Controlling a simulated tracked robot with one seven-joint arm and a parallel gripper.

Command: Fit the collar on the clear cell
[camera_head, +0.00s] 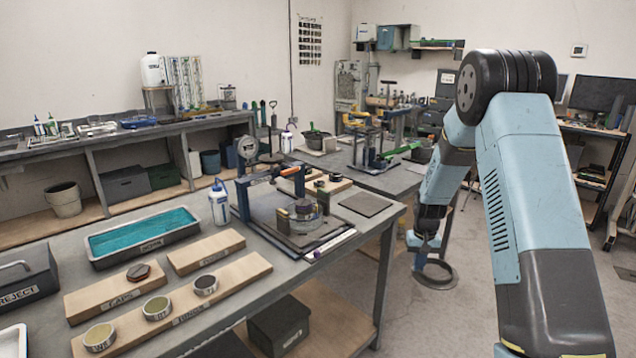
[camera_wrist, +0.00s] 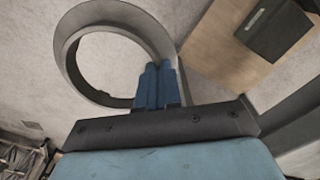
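A wide grey ring (camera_head: 436,276), which looks like the collar, is at the end of my arm, clear of the bench and over the floor. My gripper (camera_head: 424,247) is at the ring's rim. In the wrist view the two blue fingers (camera_wrist: 160,88) are close together on the wall of the ring (camera_wrist: 72,58), with the ring's opening to their left. A round, partly clear piece (camera_head: 303,212), perhaps the clear cell, stands in the blue-and-black lever frame (camera_head: 246,203) on the front bench. Its details are too small to tell.
The front bench holds a teal-lined tray (camera_head: 105,258), wooden boards (camera_head: 248,272) with small round parts, a white bottle (camera_head: 218,203) and a REJECT box (camera_head: 25,274). A dark flat plate (camera_head: 365,204) lies near its right edge. Another bench with lever frames stands behind.

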